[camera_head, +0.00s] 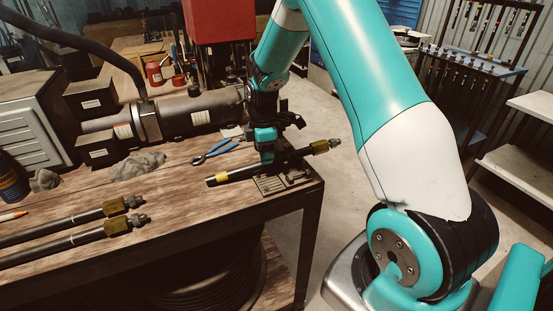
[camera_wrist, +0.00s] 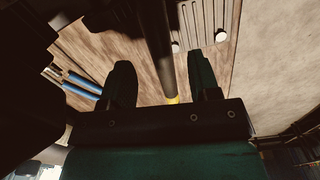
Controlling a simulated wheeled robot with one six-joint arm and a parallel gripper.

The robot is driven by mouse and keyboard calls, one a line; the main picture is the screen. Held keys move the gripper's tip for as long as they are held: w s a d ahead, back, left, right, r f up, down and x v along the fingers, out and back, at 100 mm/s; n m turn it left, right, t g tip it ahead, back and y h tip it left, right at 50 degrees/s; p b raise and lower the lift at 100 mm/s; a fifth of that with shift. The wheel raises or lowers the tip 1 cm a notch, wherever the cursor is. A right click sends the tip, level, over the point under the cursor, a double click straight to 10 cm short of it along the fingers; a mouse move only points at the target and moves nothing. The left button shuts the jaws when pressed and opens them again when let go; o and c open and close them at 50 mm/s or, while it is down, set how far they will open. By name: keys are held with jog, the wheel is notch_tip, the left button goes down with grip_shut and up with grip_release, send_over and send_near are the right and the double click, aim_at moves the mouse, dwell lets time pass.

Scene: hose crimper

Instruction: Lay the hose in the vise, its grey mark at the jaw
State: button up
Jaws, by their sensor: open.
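A black hose (camera_head: 240,173) with a yellow band near its left end and a brass fitting at its right end lies at the table's front right corner. It crosses over a grooved metal plate (camera_head: 270,184), which seems to be the base of the vise. My gripper (camera_head: 267,158) is above the middle of the hose. In the wrist view its two dark fingers (camera_wrist: 160,64) are apart, with the hose (camera_wrist: 155,30) running between them and the yellow band near the palm. The grooved plate (camera_wrist: 207,14) also shows there. I cannot make out the grey mark or the vise jaw.
Two more hoses with brass fittings (camera_head: 118,207) lie on the left of the wooden table (camera_head: 165,190). A large grey cylinder machine (camera_head: 190,112) stands at the back. The table's right edge is close to the plate.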

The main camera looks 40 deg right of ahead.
jog(key=shift+f+p, duration=0.8)
jog(key=shift+f, duration=1.45)
jog(key=shift+c, duration=0.4)
grip_shut()
jog(key=shift+r, duration=0.15)
